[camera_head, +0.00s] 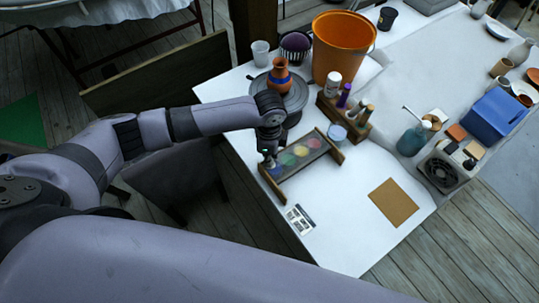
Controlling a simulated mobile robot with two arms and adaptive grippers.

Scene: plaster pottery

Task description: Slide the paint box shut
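The paint box (300,172) lies on the white table, a low wooden box set aslant. Round patches of green, red and yellow paint show in it, partly under a dull, see-through-looking surface. I cannot tell clearly how far its lid is slid. My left gripper (269,162) points down at the box's left end, at or just above its edge. The fingers are small and dark here, so I cannot tell whether they touch the box or whether they are open. My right gripper is not in view.
Behind the box stand an orange bucket (343,45), a vase (281,76) on a dark wheel, a wooden rack (356,128) of bottles and a small cup (337,134). A printed card (300,219) lies in front. A brown board (393,202) lies right, with clear table between.

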